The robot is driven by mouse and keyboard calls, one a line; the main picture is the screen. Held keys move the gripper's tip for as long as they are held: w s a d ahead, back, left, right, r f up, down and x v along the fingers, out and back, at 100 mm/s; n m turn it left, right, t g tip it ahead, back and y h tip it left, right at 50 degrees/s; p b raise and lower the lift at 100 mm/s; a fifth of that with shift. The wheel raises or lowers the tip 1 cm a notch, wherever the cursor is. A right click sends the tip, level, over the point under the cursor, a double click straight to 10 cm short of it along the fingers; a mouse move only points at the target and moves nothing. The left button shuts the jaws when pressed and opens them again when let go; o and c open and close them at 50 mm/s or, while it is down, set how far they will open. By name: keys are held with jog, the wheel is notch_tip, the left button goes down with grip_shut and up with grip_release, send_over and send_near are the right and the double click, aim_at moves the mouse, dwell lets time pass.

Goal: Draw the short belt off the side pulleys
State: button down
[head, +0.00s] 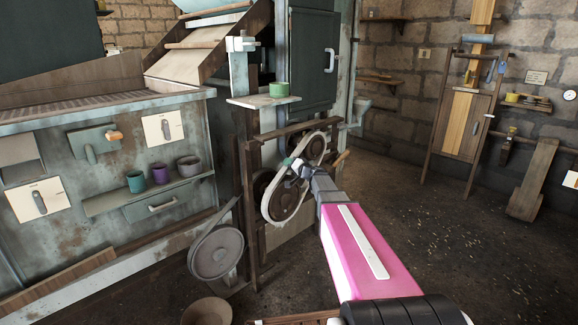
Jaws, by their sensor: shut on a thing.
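The short belt (266,208) is a pale loop around two dark side pulleys on a wooden frame. The upper pulley (314,148) is smaller and sits up and to the right of the lower pulley (286,205). My gripper (291,165) is at the belt's left run, between the two pulleys, and appears shut on the belt. The belt still lies around both pulleys. My gripper and wrist hide part of the lower pulley and the belt's right run.
A grey wheel (216,252) stands low at the left, with a bowl (207,311) on the floor near it. A wooden handle (341,158) sticks out right of the upper pulley. A green cup (279,89) stands on a shelf above. The floor (420,230) at right is open.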

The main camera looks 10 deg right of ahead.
jog(key=shift+r, duration=0.2)
jog(key=shift+s, duration=0.1)
jog(key=shift+s+d, duration=0.1)
jog(key=shift+d, duration=0.05)
jog(key=v, duration=0.9)
jog(key=shift+s+d, duration=0.15)
jog(key=shift+s, duration=0.1)
dwell(1.1)
jog(key=v, duration=0.9)
dwell(0.4)
jog(key=s+a+n+g+y, duration=0.2)
jog(key=s+a, duration=0.2)
jog(key=s, duration=0.3)
jog(key=s+a+r+n+g+y, duration=0.1)
jog(key=s+a+g+y, duration=0.1)
jog(key=s+a, duration=0.3)
jog(key=shift+s+n, duration=0.4)
jog(key=shift+s, duration=0.75)
